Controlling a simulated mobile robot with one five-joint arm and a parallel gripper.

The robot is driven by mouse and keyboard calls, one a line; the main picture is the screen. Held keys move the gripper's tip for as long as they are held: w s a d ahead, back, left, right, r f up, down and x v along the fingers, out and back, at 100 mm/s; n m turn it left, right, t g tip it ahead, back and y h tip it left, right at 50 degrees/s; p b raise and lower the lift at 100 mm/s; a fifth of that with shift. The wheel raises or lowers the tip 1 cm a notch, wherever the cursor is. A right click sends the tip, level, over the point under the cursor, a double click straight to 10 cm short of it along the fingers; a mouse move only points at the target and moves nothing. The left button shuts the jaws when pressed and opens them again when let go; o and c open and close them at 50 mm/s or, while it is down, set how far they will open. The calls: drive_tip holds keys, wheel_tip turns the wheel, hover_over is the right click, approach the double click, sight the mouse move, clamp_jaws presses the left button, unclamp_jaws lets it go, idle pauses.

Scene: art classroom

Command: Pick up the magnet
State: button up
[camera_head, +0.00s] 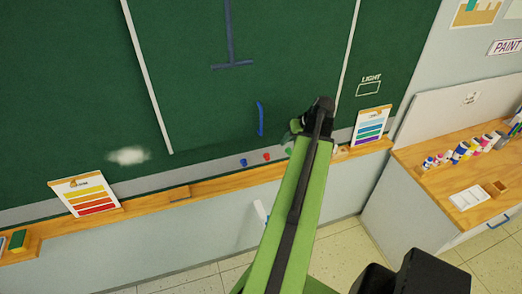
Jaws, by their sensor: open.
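Small magnets sit low on the green chalkboard, just above its wooden ledge: a blue magnet (243,162), a red magnet (267,157) and what looks like a green one (289,152) close to my arm. Which one is meant cannot be told. My gripper (300,127) is at the end of my raised green arm, in front of the board, above and right of the magnets. It looks open, with nothing visible in it. My arm hides part of the fingers and the board behind them.
The wooden ledge (225,182) runs along the board's bottom. Colour charts stand on it at left (85,195) and right (371,127). An eraser (18,240) lies far left. A wooden counter (435,185) with paint bottles stands right. Tiled floor shows below.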

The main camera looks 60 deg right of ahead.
sight(268, 159)
drive_tip(key=b+x, duration=0.5)
drive_tip(key=x, duration=0.1)
drive_tip(key=w+b+x, duration=0.1)
drive_tip(key=b+x, duration=0.4)
drive_tip(key=x, duration=0.1)
drive_tip(key=a+b+x, duration=0.1)
drive_tip(key=b+x, duration=0.4)
drive_tip(key=x, duration=0.1)
drive_tip(key=shift+w+r, duration=0.2)
drive_tip(key=shift+w, duration=0.1)
drive_tip(key=shift+r, duration=0.2)
drive_tip(key=shift+c, duration=0.3)
clamp_jaws()
